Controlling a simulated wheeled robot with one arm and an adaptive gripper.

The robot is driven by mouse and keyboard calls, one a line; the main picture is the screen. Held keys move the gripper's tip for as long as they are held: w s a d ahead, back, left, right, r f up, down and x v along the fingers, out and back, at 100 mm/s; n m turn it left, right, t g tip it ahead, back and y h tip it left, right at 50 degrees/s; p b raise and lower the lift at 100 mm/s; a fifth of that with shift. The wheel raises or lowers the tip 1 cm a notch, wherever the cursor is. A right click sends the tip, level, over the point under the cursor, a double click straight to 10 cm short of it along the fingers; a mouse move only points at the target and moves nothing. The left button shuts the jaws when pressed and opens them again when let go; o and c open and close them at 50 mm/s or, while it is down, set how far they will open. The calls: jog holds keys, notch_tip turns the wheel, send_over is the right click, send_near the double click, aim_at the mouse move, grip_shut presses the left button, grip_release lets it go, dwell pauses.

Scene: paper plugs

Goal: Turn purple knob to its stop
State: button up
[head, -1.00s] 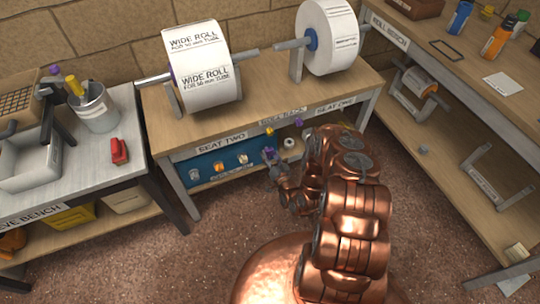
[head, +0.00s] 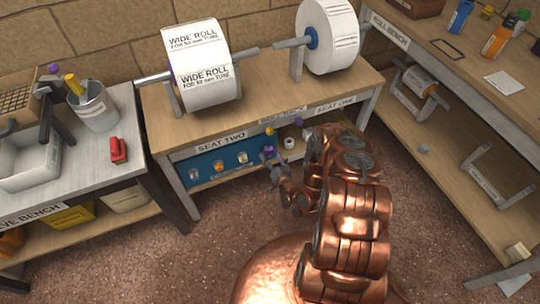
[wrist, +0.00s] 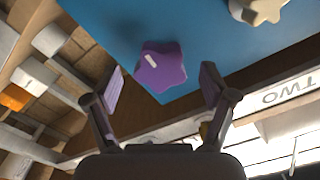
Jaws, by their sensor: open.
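The purple knob (wrist: 160,69) is a lobed knob with a white mark, on a blue panel (wrist: 205,25) in the wrist view. My gripper (wrist: 160,88) is open, with one finger on each side of the knob and a visible gap to both. In the head view the purple knob (head: 268,152) is small, at the right end of the blue panel (head: 200,160) under the bench. My gripper is close to it there and partly hides it.
Other knobs (head: 219,165) sit in a row on the panel, left of the purple one. A pale knob (wrist: 262,10) shows in the wrist view. The bench top (head: 255,100) is above, with two paper rolls. Small items stand on the shelf to the right.

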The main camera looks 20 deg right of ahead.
aim_at(270, 154)
jog(key=shift+s+f+b, duration=0.15)
jog(key=shift+s+b, duration=0.15)
jog(key=shift+s, duration=0.2)
jog(key=shift+s+r, duration=0.2)
jog(key=shift+s, duration=0.05)
jog(key=shift+s+p, duration=0.6)
jog(key=shift+s, duration=0.2)
jog(key=m, duration=1.2)
jog(key=shift+w, duration=0.15)
jog(key=shift+w, duration=1.85)
jog(key=shift+c, duration=0.2)
